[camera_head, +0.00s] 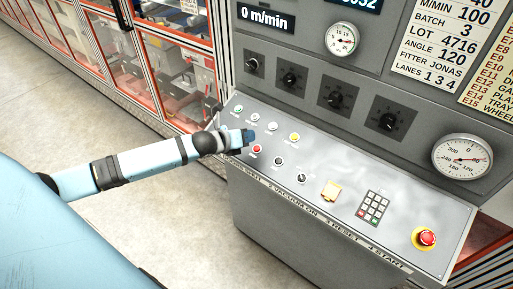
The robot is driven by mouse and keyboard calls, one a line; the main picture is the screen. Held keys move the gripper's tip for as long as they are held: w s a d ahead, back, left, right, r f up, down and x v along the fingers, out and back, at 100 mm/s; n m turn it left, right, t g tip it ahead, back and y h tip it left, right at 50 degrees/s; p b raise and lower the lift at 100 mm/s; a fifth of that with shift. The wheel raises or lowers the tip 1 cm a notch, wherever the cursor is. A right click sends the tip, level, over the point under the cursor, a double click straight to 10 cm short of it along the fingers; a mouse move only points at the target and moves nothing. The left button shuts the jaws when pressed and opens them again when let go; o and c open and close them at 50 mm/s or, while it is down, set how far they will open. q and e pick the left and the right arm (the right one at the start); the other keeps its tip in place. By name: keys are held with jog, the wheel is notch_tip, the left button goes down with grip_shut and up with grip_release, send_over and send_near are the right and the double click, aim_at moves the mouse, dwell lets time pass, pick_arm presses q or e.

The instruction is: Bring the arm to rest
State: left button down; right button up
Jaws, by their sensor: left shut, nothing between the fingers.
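My left arm (150,160) reaches in from the left, light blue with dark joints. Its gripper (248,136) is shut and empty, over the left end of the sloped control panel (330,180). The fingertips are close to a red button (257,149) and a white button (272,126); I cannot tell whether they touch the panel. My right gripper is not in the picture.
Gauges, dials and a display reading 0 m/min (265,18) sit above. Glazed, red-framed machinery (180,75) stands behind at left. The floor (60,110) at left is clear.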

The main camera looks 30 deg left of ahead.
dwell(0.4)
pick_arm(q)
jog(key=s+d+f+n, duration=0.4)
jog(key=s+d+n, duration=0.1)
jog(key=s+n, duration=0.3)
jog(key=s+d+f+n+g+y, duration=0.1)
jog(key=s+d+f+n, duration=0.4)
jog(key=s+n, duration=0.4)
jog(key=s+d+f+n, duration=0.5)
jog(key=s+n, duration=0.4)
jog(key=n, duration=0.3)
jog(key=shift+s+d+f+g, duration=0.2)
jog(key=shift+d+g, duration=0.2)
jog(key=shift+d, duration=0.5)
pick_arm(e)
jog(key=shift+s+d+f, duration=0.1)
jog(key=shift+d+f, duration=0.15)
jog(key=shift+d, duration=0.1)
